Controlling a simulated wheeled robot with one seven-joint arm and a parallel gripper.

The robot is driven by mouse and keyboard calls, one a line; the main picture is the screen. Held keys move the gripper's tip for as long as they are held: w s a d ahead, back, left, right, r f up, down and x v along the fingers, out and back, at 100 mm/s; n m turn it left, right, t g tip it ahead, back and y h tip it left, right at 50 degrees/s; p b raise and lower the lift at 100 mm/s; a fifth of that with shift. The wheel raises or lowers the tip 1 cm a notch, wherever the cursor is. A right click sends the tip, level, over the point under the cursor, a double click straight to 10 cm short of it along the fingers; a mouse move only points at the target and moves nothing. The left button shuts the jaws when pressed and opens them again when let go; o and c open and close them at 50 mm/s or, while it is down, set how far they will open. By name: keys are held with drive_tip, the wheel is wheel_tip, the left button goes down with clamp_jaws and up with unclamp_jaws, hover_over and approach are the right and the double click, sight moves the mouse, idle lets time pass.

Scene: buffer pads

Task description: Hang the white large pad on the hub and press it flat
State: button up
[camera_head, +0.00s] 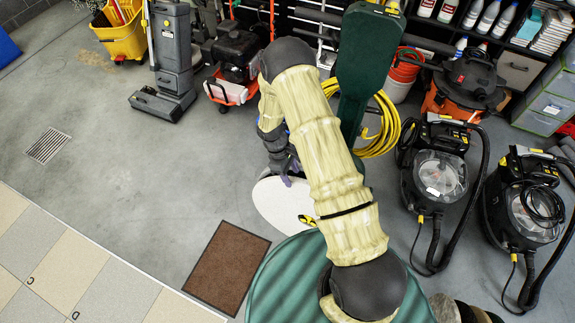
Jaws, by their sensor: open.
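A large white round pad (275,203) shows left of my arm in the head view, its right part hidden behind the arm. A small yellow-and-black piece (307,220) shows near its middle, at the arm's edge. I cannot tell whether this is the hub, or whether the pad touches it. My gripper (289,178) is open at the pad's upper edge, mostly hidden by my forearm and wrist. I cannot tell whether its fingers touch the pad.
A dark green upright (365,60) stands behind my arm, beside a coiled yellow hose (384,130). Black vacuums (436,178) stand at the right. A brown mat (227,266) lies on the floor, lower left.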

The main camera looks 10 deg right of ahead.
drive_tip(key=b+v, duration=0.3)
drive_tip(key=v, duration=1.4)
drive_tip(key=shift+a+r, duration=0.15)
drive_tip(key=s+d+r+m+t+y, duration=0.1)
drive_tip(key=s+d+r+m+t, duration=0.1)
drive_tip(key=s+r+m, duration=0.3)
drive_tip(key=s+d+r+m+t+y, duration=0.1)
drive_tip(key=s+d+r+m+t, duration=0.2)
drive_tip(key=s, duration=0.9)
wheel_tip(320, 180, up, 3)
drive_tip(key=d+m, duration=0.2)
drive_tip(key=m, duration=0.1)
drive_tip(key=shift+s+y, duration=0.3)
drive_tip(key=shift+y, duration=0.1)
drive_tip(key=shift+d+f, duration=0.1)
drive_tip(key=shift+f, duration=0.05)
